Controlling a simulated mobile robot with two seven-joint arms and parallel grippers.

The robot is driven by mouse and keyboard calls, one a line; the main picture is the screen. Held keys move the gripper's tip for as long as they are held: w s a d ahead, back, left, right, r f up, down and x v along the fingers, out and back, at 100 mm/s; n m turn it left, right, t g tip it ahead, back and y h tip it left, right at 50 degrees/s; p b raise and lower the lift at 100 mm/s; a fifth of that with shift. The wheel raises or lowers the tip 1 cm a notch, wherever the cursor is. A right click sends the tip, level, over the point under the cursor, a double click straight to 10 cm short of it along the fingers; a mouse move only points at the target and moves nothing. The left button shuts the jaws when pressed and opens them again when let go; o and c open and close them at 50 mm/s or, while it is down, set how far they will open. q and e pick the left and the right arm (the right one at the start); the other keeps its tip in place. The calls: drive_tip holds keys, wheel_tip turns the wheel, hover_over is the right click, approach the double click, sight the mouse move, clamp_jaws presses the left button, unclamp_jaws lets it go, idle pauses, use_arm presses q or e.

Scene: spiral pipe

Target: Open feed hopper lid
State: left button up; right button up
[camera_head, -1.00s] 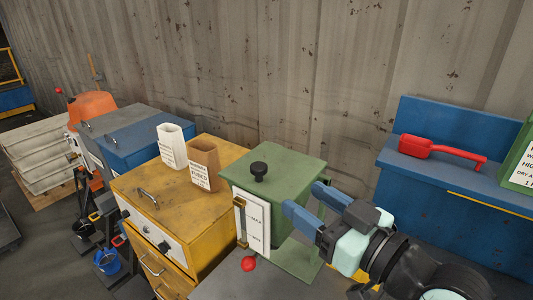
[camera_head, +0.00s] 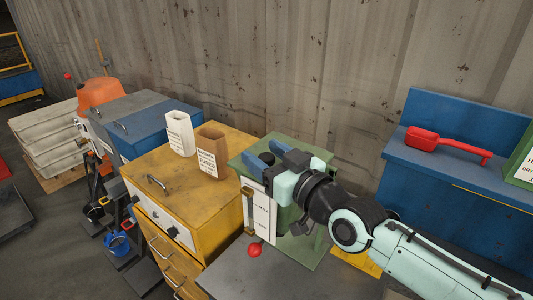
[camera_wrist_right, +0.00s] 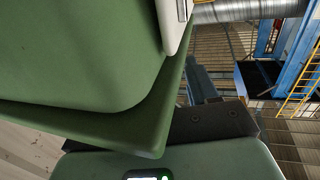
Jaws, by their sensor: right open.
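The feed hopper (camera_head: 292,249) is a green box with a flat green lid (camera_head: 321,153) lying shut on top. A dark knob (camera_head: 267,157) on the lid is partly hidden by my right gripper. My right gripper (camera_head: 263,155) is open, its two blue fingers low over the lid, on either side of the knob. I cannot tell whether they touch it. In the right wrist view, a large green surface (camera_wrist_right: 80,50), seemingly the hopper, fills the upper left. My left gripper is not in view.
A yellow drawer cabinet (camera_head: 220,232) with a white container (camera_head: 180,137) and a brown one (camera_head: 213,150) stands left of the hopper. A red ball knob (camera_head: 254,250) is at the hopper's front. A blue bench (camera_head: 430,168) with a red scoop (camera_head: 423,139) stands right. A corrugated wall rises behind.

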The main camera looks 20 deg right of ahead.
clamp_jaws()
drive_tip(key=shift+r, duration=0.1)
